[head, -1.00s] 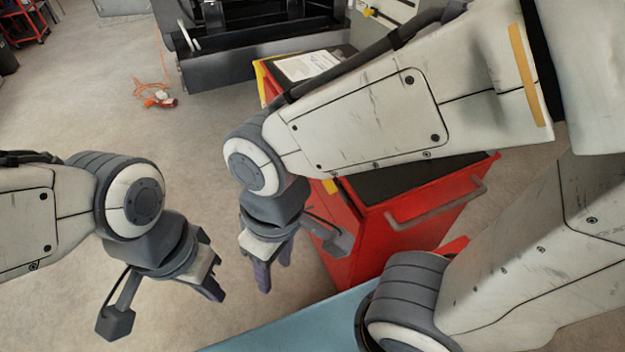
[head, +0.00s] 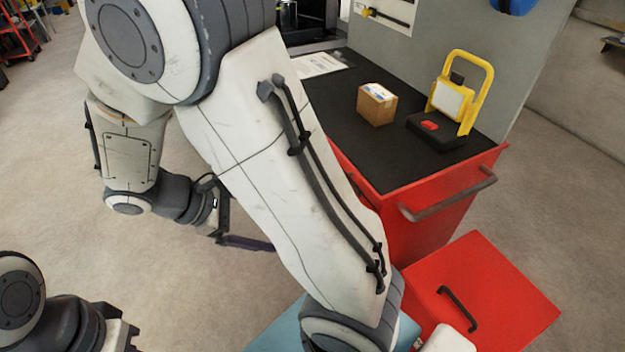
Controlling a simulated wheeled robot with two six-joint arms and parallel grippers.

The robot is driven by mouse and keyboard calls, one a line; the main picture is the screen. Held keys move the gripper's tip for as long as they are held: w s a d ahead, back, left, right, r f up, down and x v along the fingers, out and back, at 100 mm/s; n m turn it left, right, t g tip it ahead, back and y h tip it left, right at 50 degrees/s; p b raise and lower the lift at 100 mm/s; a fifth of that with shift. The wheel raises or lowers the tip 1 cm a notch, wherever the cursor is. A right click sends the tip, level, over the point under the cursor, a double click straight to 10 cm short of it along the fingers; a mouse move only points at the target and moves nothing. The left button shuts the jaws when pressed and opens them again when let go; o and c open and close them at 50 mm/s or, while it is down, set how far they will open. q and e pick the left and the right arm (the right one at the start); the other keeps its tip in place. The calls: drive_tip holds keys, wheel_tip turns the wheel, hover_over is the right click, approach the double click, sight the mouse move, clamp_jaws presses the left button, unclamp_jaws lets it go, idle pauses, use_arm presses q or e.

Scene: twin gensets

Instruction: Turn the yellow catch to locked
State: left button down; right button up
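A small yellow part (head: 370,12), which may be the yellow catch, sits at the left end of a dark bar on a light grey panel at the top of the head view. It is too small to read its position. My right arm crosses the middle of the view. Its gripper (head: 245,232) hangs over open floor left of the red cart, well apart from the yellow part, and its finger gap is unclear. My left gripper (head: 125,338) is at the bottom left, partly cut off, far from the panel. Nothing shows in either gripper.
A red cart (head: 440,205) with a black top carries a small cardboard box (head: 376,104) and a yellow-framed work light (head: 452,98). A paper sheet (head: 318,65) lies at its far end. A red box (head: 485,290) with a black handle is in front. The floor at left is clear.

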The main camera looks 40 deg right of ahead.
drive_tip(key=w+d+f+n+g+h+b, duration=0.1)
drive_tip(key=w+d+f+n+h+b, duration=0.15)
drive_tip(key=w+d+f+h, duration=0.4)
drive_tip(key=w+d+f+n+g+h+b, duration=0.1)
drive_tip(key=w+d+f+n+h+b, duration=0.2)
drive_tip(key=d, duration=0.6)
drive_tip(key=s+x, duration=0.1)
drive_tip(key=x, duration=1)
drive_tip(key=shift+f+m+y, duration=0.35)
drive_tip(key=shift+f, duration=0.35)
clamp_jaws()
